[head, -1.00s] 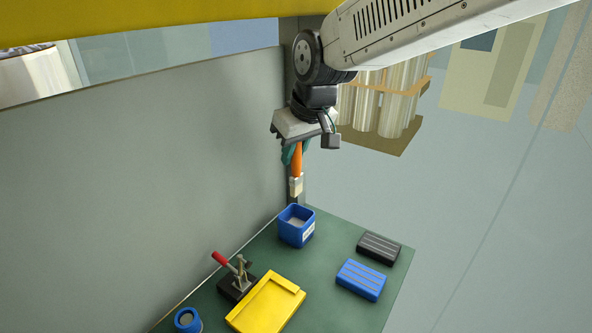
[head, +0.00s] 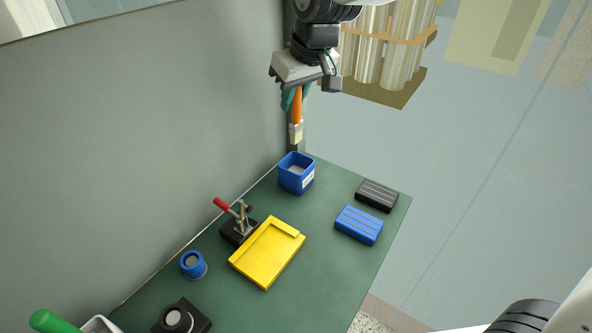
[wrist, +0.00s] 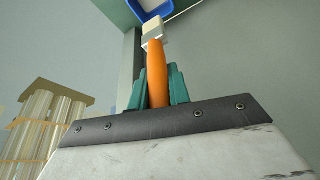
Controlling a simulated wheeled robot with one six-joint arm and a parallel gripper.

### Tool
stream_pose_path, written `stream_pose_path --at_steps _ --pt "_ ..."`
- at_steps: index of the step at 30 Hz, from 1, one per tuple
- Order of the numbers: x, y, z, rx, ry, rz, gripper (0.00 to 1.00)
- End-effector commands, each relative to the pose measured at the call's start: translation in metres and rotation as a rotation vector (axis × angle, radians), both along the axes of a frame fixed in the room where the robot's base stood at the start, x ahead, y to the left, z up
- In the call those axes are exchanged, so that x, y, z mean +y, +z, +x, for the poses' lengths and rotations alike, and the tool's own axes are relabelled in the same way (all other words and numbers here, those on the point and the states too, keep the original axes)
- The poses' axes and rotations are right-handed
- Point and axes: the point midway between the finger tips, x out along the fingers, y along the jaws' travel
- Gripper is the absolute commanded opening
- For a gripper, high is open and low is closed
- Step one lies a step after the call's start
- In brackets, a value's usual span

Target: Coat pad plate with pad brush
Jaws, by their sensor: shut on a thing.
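My gripper (head: 292,99) is shut on the orange handle of a brush (head: 297,106), which hangs with its pale head pointing down. The brush also shows in the wrist view (wrist: 156,70), between my teal fingers. In the head view the brush end appears just above a square blue pot (head: 296,181) with pale contents; whether they touch I cannot tell. The pot's blue rim shows at the top of the wrist view (wrist: 138,12). A yellow plate (head: 266,256) with a raised edge lies on the green table (head: 335,285). Which thing is the pad plate is not marked.
A red-handled clamp (head: 238,225) stands beside the yellow plate. A blue block (head: 359,225) and a black block (head: 377,195) lie at the right. A round blue cup (head: 193,265), a black fixture (head: 178,319) and a green handle (head: 52,322) are at lower left. A grey wall (head: 140,130) borders the table.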

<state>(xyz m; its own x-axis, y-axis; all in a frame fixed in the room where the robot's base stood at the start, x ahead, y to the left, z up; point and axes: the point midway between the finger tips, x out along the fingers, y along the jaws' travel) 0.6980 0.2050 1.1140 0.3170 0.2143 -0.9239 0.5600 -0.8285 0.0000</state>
Motion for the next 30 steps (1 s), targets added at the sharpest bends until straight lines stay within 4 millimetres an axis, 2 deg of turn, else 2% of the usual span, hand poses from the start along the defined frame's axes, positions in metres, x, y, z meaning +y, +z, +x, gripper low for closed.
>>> stream_pose_path --at_steps 8,13,19,30 --pt "0.000 -0.004 0.000 0.002 0.000 -0.001 0.00" --pt "0.000 -0.029 0.000 0.002 0.000 -0.002 0.00" --pt "0.000 -0.040 0.000 0.001 0.000 -0.001 0.00" --pt "0.000 -0.077 0.000 0.002 0.000 -0.001 0.00"
